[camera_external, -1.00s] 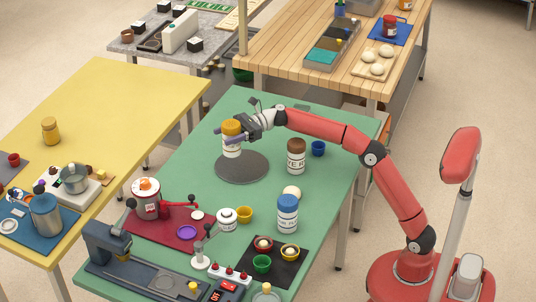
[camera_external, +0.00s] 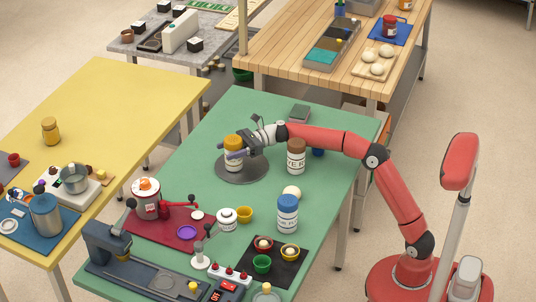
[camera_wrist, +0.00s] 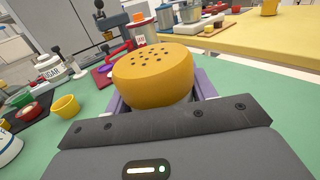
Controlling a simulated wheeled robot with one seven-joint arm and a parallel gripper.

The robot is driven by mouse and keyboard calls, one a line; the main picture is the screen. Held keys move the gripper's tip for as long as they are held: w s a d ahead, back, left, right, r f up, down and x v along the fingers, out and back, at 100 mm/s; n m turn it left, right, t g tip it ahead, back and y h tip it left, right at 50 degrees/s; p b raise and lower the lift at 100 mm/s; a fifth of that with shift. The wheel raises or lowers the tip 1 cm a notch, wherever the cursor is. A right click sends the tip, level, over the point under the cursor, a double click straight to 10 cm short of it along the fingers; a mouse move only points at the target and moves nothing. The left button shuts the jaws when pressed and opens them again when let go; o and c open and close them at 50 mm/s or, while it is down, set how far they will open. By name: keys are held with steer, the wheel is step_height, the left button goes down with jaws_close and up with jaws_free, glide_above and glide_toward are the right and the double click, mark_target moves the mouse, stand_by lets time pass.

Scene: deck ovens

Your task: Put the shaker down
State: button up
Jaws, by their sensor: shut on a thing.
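The shaker (camera_external: 234,160) is a white labelled jar with an orange-yellow lid. In the external view it is upright over the dark round mat (camera_external: 228,177) on the green table. Its base looks at or very close to the mat; I cannot tell whether it touches. My gripper (camera_external: 234,153) is shut around the shaker's upper body from the right. In the wrist view the perforated orange lid (camera_wrist: 153,76) stands between the purple fingers, and the body below is mostly hidden.
A brown-lidded jar (camera_external: 296,157) stands right of the mat, under my forearm, with a blue cup (camera_external: 318,152) partly hidden behind it. The green table's far left is clear.

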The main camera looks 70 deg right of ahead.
steer(key=shift+f, duration=0.1)
steer(key=o, duration=1.1)
steer(key=shift+s+d, duration=0.1)
steer(key=shift+d, duration=0.05)
steer(key=b+v, duration=0.1)
steer(key=v, duration=1)
steer(key=shift+s+d+b, duration=0.2)
steer(key=shift+d+b, duration=0.05)
steer(key=shift+b, duration=0.15)
